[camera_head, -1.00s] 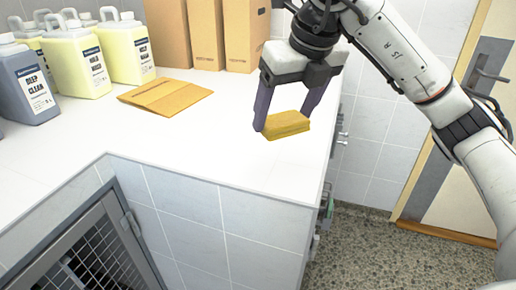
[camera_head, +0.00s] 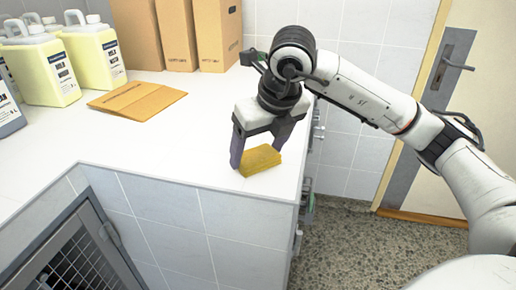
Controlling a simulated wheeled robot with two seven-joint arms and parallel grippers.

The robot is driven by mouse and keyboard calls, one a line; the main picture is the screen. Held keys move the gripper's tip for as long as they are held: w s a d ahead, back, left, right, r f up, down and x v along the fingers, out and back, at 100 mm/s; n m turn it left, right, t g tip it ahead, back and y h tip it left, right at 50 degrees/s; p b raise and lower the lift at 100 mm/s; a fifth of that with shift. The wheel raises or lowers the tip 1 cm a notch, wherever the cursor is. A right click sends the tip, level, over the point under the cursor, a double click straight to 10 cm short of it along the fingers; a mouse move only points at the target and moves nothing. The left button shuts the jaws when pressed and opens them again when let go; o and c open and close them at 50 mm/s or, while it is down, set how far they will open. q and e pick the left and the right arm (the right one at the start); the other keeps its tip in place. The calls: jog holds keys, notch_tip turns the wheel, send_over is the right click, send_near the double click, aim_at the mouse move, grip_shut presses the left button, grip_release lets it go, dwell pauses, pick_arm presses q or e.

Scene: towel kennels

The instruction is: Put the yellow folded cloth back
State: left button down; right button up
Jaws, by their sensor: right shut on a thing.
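The yellow folded cloth (camera_head: 260,160) is a small thick block near the right end of the white counter. My right gripper (camera_head: 257,163) points down and is shut on the cloth, with a dark finger on each side of it. The cloth is at or just above the counter top; I cannot tell whether it touches. My left gripper does not show.
A flat brown cardboard piece (camera_head: 138,99) lies on the white counter (camera_head: 150,145). Pale yellow jugs (camera_head: 95,53) stand at the back left, and brown cardboard boxes (camera_head: 175,35) stand against the wall. A mesh kennel door (camera_head: 85,250) is below the counter. A door (camera_head: 425,110) is at the right.

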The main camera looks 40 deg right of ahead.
jog(key=o, duration=0.6)
jog(key=shift+f, duration=0.1)
jog(key=shift+c, duration=0.2)
jog(key=o, duration=0.4)
jog(key=shift+o, duration=0.2)
jog(key=shift+r, duration=0.35)
jog(key=p+v, duration=0.1)
jog(key=v, duration=1)
jog(key=shift+r, duration=0.3)
jog(key=shift+s, duration=0.1)
